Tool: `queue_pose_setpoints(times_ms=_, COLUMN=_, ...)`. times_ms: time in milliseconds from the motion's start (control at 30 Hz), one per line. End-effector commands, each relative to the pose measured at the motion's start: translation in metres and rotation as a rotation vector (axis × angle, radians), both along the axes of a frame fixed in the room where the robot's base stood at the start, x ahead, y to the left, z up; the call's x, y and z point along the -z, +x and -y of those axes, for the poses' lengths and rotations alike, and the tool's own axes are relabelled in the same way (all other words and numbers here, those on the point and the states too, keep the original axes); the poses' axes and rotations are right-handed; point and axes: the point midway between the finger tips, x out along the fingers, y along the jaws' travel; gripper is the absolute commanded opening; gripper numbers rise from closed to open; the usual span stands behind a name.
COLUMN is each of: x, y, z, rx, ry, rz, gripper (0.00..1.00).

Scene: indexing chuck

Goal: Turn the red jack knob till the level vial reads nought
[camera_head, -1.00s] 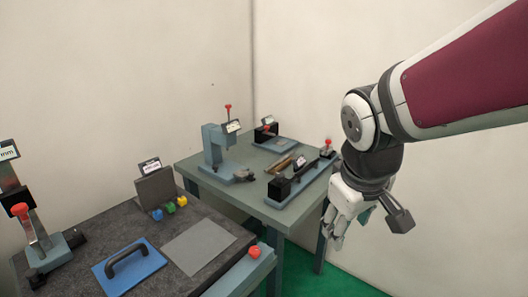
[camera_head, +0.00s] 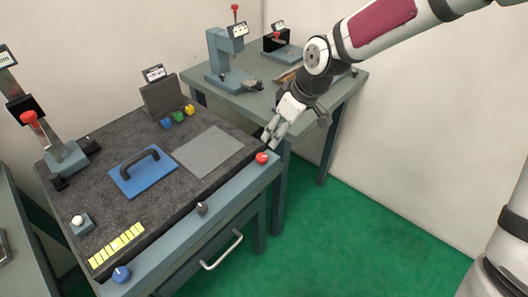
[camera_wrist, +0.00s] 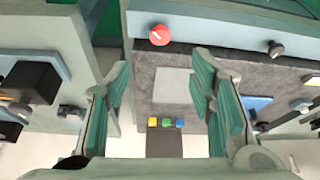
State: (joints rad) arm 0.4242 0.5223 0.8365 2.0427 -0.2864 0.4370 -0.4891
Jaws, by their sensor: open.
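The red knob (camera_head: 261,158) sits at the right end of the grey-blue front rail of the dark-topped table. It also shows in the wrist view (camera_wrist: 160,35), near the top centre. My gripper (camera_head: 270,138) is open and empty, pointing down just behind and above the red knob in the head view. In the wrist view its two green-padded fingers (camera_wrist: 163,88) stand wide apart, with the knob beyond them and not between them. A yellow segmented strip (camera_head: 116,246) with a paler part near its middle lies at the front left; it may be the level vial, and its reading is too small to tell.
A black knob (camera_head: 202,208) and a blue knob (camera_head: 121,274) share the rail. A blue plate with a black handle (camera_head: 140,170), a grey sheet (camera_head: 208,152) and coloured knobs (camera_head: 178,116) occupy the tabletop. A second table (camera_head: 300,105) with fixtures stands behind my arm.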

Motion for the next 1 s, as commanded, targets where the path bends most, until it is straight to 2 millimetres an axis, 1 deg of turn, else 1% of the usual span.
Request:
queue_pose_setpoints(times_ms=400, x=0.074, y=0.014, z=-0.026, rx=-0.003, ry=-0.002, rz=-0.006, gripper=0.49)
queue_pose_setpoints(times_ms=600, x=0.102, y=0.021, z=-0.036, rx=0.000, ry=-0.002, rz=-0.005, gripper=0.49)
queue_pose_setpoints(times_ms=800, x=0.117, y=0.025, z=-0.040, rx=0.001, ry=-0.003, rz=-0.003, gripper=0.49)
queue_pose_setpoints(times_ms=1000, x=0.120, y=0.025, z=-0.041, rx=0.002, ry=-0.002, rz=-0.002, gripper=0.49)
